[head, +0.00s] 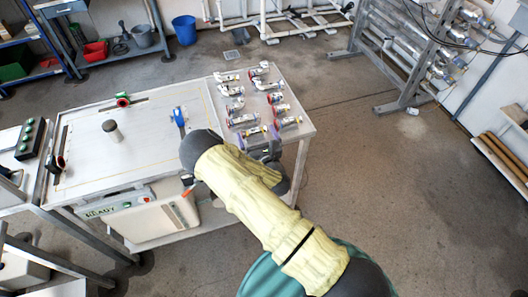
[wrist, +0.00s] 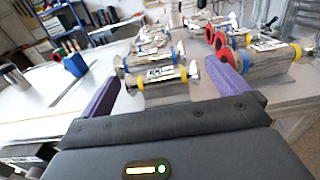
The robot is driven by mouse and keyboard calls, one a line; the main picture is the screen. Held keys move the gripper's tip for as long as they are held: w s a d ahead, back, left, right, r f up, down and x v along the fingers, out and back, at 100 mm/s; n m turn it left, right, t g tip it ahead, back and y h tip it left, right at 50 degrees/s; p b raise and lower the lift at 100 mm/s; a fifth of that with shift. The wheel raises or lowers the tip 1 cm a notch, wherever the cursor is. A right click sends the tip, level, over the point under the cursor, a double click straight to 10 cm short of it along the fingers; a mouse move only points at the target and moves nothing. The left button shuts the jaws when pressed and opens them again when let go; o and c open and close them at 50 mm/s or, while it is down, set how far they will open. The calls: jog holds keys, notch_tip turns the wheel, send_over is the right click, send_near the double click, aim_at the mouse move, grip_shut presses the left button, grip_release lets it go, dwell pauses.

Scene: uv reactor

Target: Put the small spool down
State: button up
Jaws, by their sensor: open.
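A small steel spool (wrist: 160,77) with a yellow ring and a blue ring lies on the table, between and just beyond my fingertips in the wrist view. In the head view, a spool (head: 254,131) shows right by my fingers, partly hidden. My gripper (wrist: 168,88) is open, with one purple finger on each side and a gap between them. Its fingers also show in the head view (head: 260,138), over the table's near right part. Whether a finger touches the spool I cannot tell.
Several other spools and fittings stand close by in rows, including a larger red-and-yellow-ringed one (wrist: 262,62) to the right. A blue block (head: 179,117) and a grey cylinder (head: 112,132) stand to the left. The table's left part (head: 95,165) is mostly clear.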

jog(key=b+v, duration=0.1)
jog(key=v, duration=0.8)
jog(key=shift+s+r, duration=0.1)
jog(key=d+r+m+g+h, duration=0.1)
jog(key=d+m+g+h, duration=0.35)
jog(key=m, duration=0.75)
jog(key=d+r+m+g+h, duration=0.25)
jog(key=d+m, duration=0.25)
jog(key=m, duration=0.7)
jog(key=s+d+r+m+g+y, duration=0.2)
jog(key=s+r+m+g, duration=0.5)
jog(key=s+r+m, duration=0.6)
jog(key=s+m, duration=0.2)
jog(key=s, duration=0.1)
jog(key=shift+s+g, duration=0.25)
jog(key=shift+g, duration=0.15)
jog(key=shift+r, duration=0.1)
